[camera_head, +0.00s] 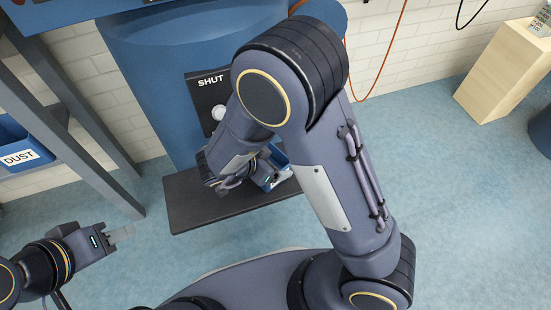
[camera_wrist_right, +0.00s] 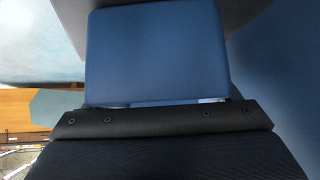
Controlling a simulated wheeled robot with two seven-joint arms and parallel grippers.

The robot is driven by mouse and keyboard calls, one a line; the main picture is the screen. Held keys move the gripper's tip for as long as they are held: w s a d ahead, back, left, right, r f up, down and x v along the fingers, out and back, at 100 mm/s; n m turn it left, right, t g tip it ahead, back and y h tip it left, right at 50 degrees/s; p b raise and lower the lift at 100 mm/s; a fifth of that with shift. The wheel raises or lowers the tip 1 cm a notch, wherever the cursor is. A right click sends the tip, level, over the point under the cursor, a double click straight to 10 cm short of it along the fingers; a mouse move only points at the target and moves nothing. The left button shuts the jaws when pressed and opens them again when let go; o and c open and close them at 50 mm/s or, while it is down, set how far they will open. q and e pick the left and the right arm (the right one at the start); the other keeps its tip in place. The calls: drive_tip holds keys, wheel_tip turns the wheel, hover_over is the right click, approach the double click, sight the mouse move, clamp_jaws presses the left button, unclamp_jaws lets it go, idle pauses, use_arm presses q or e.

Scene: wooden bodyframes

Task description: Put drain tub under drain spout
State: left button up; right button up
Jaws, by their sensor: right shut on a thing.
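The blue drain tub (camera_wrist_right: 155,55) fills the upper middle of the right wrist view, just beyond my dark gripper body. In the head view a small part of the tub (camera_head: 280,157) shows beside my right gripper (camera_head: 270,175). My right gripper is shut on it, above the dark platform at the foot of the large blue tank (camera_head: 150,70). A black panel (camera_head: 205,95) marked SHUT with a white knob is on the tank. I cannot make out the drain spout; my right arm covers part of that area. My left gripper (camera_head: 120,235) is empty at the lower left; its finger gap is unclear.
The dark platform (camera_head: 190,205) juts out from the tank over the blue floor. A blue bin (camera_head: 18,135) labelled DUST sits at far left behind grey frame legs (camera_head: 95,140). A wooden block (camera_head: 505,70) stands at upper right.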

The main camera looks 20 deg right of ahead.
idle(0.3)
drive_tip(key=o, duration=2)
drive_tip(key=shift+f, duration=0.1)
drive_tip(key=shift+c, duration=0.2)
drive_tip(key=p+v, duration=0.6)
drive_tip(key=v, duration=0.6)
drive_tip(key=shift+s, duration=0.1)
